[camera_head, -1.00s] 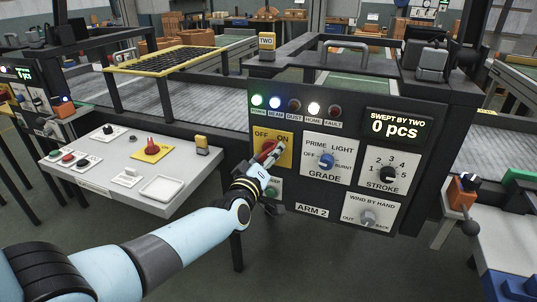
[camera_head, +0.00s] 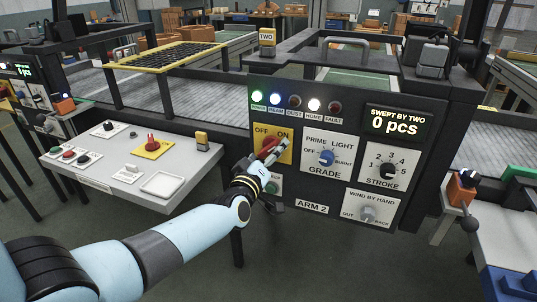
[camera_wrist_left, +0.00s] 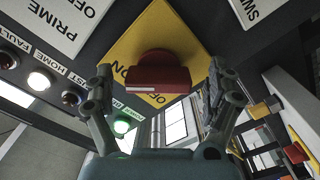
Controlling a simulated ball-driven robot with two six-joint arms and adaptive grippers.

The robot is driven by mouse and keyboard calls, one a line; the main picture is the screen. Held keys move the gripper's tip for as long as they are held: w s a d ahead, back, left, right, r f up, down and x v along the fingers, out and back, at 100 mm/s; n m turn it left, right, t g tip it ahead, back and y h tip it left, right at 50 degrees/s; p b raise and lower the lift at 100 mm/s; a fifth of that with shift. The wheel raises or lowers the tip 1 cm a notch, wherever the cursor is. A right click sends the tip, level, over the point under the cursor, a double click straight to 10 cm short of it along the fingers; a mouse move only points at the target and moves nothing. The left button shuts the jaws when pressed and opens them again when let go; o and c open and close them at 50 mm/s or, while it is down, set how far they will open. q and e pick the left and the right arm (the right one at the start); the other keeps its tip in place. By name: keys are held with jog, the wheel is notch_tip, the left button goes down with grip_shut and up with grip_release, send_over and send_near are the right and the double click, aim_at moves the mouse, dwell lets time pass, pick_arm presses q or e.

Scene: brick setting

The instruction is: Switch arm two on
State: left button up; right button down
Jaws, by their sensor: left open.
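The arm two panel carries the plate "ARM 2" (camera_head: 312,207). On its left side is a yellow OFF/ON plate (camera_head: 262,132) with a red rotary switch (camera_head: 267,148), partly hidden by my gripper. My left gripper (camera_head: 268,162) is open at the switch. In the left wrist view the red switch (camera_wrist_left: 158,78) sits between the two spread fingers of the gripper (camera_wrist_left: 160,92), with a visible gap on both sides. I cannot tell for sure whether the switch points to OFF or ON. My right gripper is not in view.
The GRADE knob (camera_head: 326,157), STROKE knob (camera_head: 387,171) and hand-wind knob (camera_head: 368,214) are to the right. A grey side console (camera_head: 105,182) with another red switch (camera_head: 151,142) stands left.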

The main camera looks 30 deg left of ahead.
pick_arm(q)
jog(key=v, duration=1.2)
jog(key=s+d+f+m+g+h+b, duration=0.1)
jog(key=s+f+m+g+b, duration=0.1)
jog(key=s+f, duration=0.65)
jog(key=s+f+m+g+h+b, duration=0.1)
jog(key=s+f+m+g+b, duration=0.15)
jog(key=f, duration=1.05)
jog(key=s+d+f+m+g+h+b, duration=0.1)
jog(key=s+f+m+g+b, duration=0.15)
jog(key=s+f, duration=0.6)
jog(key=s+f+m+g, duration=0.1)
jog(key=s+f+g, duration=0.2)
jog(key=s+f, duration=0.2)
jog(key=s+f+m+g, duration=0.2)
jog(key=s+f, duration=0.3)
jog(key=s, duration=0.6)
jog(key=s+f+m+g+b, duration=0.1)
jog(key=s+f+g, duration=0.3)
jog(key=s, duration=0.5)
notch_tip(320, 180, down, 2)
jog(key=shift+f+m+g+h, duration=0.1)
jog(key=shift+m+g+h, duration=0.2)
jog(key=shift+m, duration=0.2)
jog(key=shift+w, duration=0.15)
